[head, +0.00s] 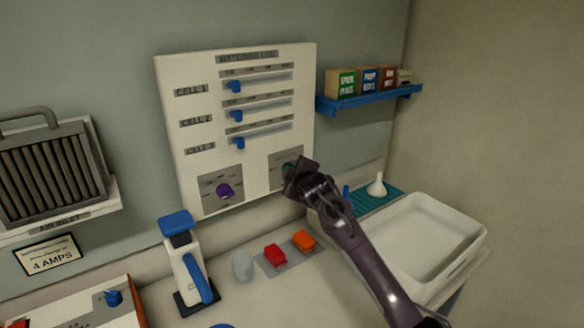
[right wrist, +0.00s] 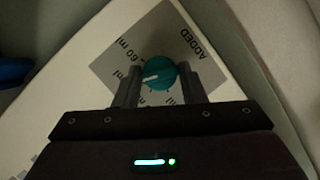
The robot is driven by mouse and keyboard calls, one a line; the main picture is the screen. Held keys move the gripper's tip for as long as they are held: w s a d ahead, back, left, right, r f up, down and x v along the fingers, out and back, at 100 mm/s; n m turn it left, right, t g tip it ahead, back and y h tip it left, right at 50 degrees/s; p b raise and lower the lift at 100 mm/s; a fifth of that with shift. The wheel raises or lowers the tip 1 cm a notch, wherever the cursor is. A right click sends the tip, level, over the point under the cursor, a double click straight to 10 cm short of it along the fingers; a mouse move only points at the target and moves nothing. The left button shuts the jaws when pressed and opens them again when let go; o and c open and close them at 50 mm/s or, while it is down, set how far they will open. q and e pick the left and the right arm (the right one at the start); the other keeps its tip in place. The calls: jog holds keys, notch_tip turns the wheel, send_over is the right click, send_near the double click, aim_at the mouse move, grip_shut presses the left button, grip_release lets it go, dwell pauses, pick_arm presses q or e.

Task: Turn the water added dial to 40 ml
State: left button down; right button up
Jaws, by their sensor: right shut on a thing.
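The water added dial is a teal round knob (right wrist: 159,73) with a white pointer mark, on a grey plate (right wrist: 125,62) in the right wrist view. Printed there are "ADDED" and "60 ml"; other markings are partly hidden by the fingers. In the head view the teal dial (head: 289,168) shows at the lower right of the white watering log board (head: 180,110), mostly behind my right gripper. My right gripper (right wrist: 160,78) has its two fingers on either side of the knob, shut on it. It also shows in the head view (head: 292,172). My left gripper is not in view.
A purple dial (head: 224,190) sits left on the same board, below three blue sliders (head: 236,115). A blue shelf (head: 370,97) with small boxes is at right. Below are a white basin (head: 465,235), a funnel (head: 377,187), red and orange blocks (head: 275,254), and a blue-topped bottle (head: 185,262).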

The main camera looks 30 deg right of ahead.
jog(key=shift+d+r, duration=0.1)
jog(key=shift+r, duration=0.05)
dwell(0.3)
jog(key=o, duration=1)
jog(key=shift+c, duration=0.2)
jog(key=b+v, duration=0.2)
jog(key=v, duration=0.5)
jog(key=shift+s, duration=0.35)
